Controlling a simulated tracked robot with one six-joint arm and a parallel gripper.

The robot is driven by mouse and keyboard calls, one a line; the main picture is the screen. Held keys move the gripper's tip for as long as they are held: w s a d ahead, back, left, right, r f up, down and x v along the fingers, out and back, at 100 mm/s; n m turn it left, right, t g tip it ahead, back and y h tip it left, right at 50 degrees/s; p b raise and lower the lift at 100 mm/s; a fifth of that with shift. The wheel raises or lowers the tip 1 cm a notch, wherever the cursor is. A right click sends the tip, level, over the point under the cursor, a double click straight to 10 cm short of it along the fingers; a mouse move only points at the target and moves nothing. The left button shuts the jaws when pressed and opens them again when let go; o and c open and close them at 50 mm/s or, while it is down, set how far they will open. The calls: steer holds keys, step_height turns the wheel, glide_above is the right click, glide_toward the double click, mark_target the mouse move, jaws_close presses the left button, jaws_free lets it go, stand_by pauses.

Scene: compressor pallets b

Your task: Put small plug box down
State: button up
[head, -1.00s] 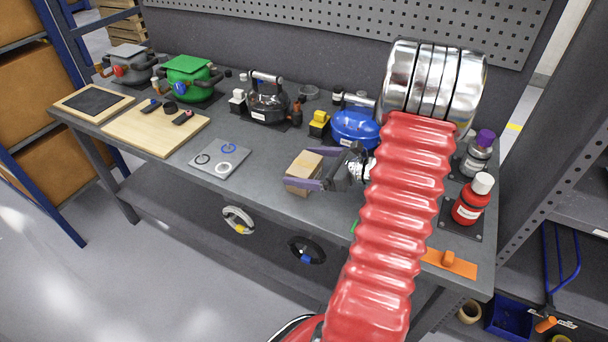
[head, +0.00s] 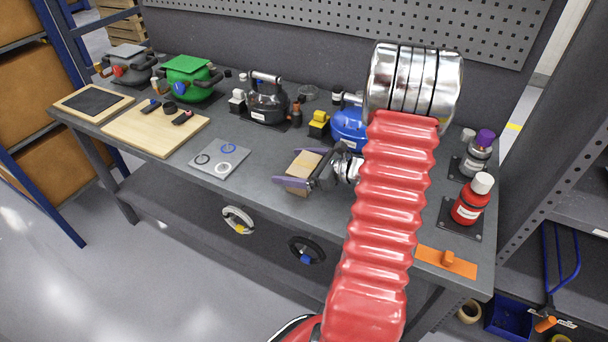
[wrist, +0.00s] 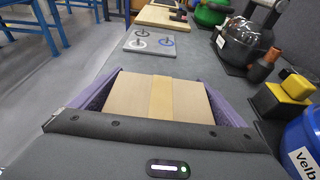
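The small plug box (head: 303,166), a brown cardboard box with a lighter tape strip, stands on the grey workbench near its front edge. It also fills the middle of the wrist view (wrist: 155,98). My gripper (head: 294,166) reaches in from the right, with one purple finger along each side of the box. In the wrist view my gripper (wrist: 160,92) shows its fingers spread around the box, with their inner faces partly visible. The fingers look open, not pressed on it. The lower part of the box is hidden in the wrist view.
A grey plate with rings (head: 220,159) lies left of the box. Behind stand a black pot (head: 268,103), a yellow block (head: 319,123) and a blue pot (head: 349,128). Red (head: 471,203) and grey (head: 476,158) bottles stand at right. The bench between plate and box is clear.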

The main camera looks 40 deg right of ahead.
steer(key=c, duration=1)
steer(key=shift+c, duration=0.2)
steer(key=shift+r, duration=0.15)
step_height(320, 180, up, 10)
stand_by(0.5)
